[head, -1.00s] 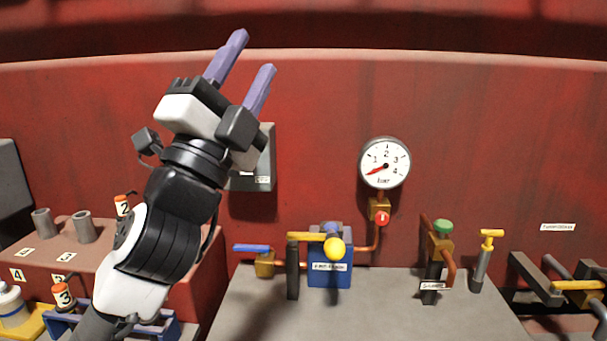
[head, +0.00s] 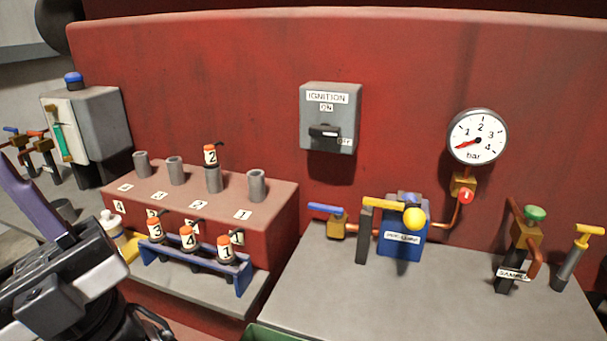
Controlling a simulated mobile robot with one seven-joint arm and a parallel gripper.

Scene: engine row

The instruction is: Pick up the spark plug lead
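Spark plug leads have orange-and-white numbered caps. In the head view, leads 3 (head: 155,229), 4 (head: 188,238) and 1 (head: 224,248) stand side by side in a blue rack (head: 193,265). Lead 2 (head: 210,156) sits on top of a grey tube on the red engine block (head: 262,228). My gripper (head: 35,205) is at the lower left, left of the rack and apart from all leads. One purple finger shows, with no other finger against it; the second is out of frame. It looks open, and nothing shows held.
Other grey tubes, such as one at number 1 (head: 257,186), have no caps. A white bottle (head: 113,226) stands by the rack's left end. An ignition box (head: 330,118) and a gauge (head: 477,137) are on the red wall. The grey bench (head: 340,300) is clear in front.

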